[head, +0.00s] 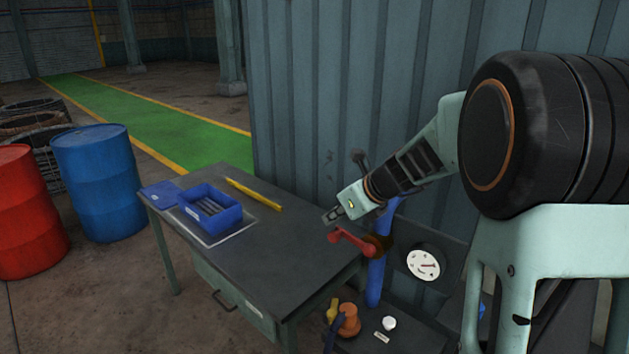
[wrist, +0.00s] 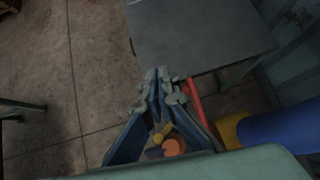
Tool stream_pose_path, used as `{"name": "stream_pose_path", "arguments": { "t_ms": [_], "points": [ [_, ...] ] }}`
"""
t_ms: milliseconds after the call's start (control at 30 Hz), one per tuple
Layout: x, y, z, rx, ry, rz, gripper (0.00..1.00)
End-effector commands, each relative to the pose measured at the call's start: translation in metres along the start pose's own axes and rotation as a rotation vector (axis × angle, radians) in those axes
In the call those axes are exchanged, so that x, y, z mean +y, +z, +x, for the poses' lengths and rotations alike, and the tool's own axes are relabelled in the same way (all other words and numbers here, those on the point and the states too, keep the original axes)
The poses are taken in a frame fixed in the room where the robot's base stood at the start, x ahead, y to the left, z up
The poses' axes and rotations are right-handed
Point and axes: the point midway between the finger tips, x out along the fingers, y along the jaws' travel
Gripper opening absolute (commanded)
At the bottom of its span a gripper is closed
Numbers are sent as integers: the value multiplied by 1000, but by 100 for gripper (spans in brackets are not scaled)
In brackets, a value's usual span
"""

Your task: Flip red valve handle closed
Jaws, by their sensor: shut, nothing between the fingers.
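The red valve handle (head: 350,239) is on a blue vertical pipe (head: 376,277) at the right end of the desk in the head view. It sticks out to the left from the pipe, roughly level. My gripper (head: 334,215) is just above the handle's free end, fingers together and empty. In the wrist view my gripper (wrist: 164,77) shows its closed fingertips, with the red handle (wrist: 194,96) just right of them, partly hidden by a finger. I cannot tell whether they touch.
A dark desk (head: 300,237) holds a blue bin (head: 210,208) and a yellow bar (head: 254,193). A round gauge (head: 423,264) is right of the pipe. An orange knob (head: 348,320) is below. Blue (head: 98,180) and red (head: 28,215) drums stand left. A corrugated wall (head: 330,90) is behind.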

Motion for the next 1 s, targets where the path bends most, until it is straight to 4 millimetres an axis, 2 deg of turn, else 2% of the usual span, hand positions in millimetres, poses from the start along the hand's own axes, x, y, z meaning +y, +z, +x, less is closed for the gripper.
{"name": "stream_pose_path", "arguments": {
  "t_ms": [33,200,400,600,1000],
  "points": [
    [2,15,-6,-7,-1,-9,0],
    [6,48,-27,-6,-2,-6,0],
    [8,75,-44,-4,0,-4,0],
    [10,85,-50,-2,1,-3,0],
    [8,86,-52,-5,-7,-27,0]
  ]
}}
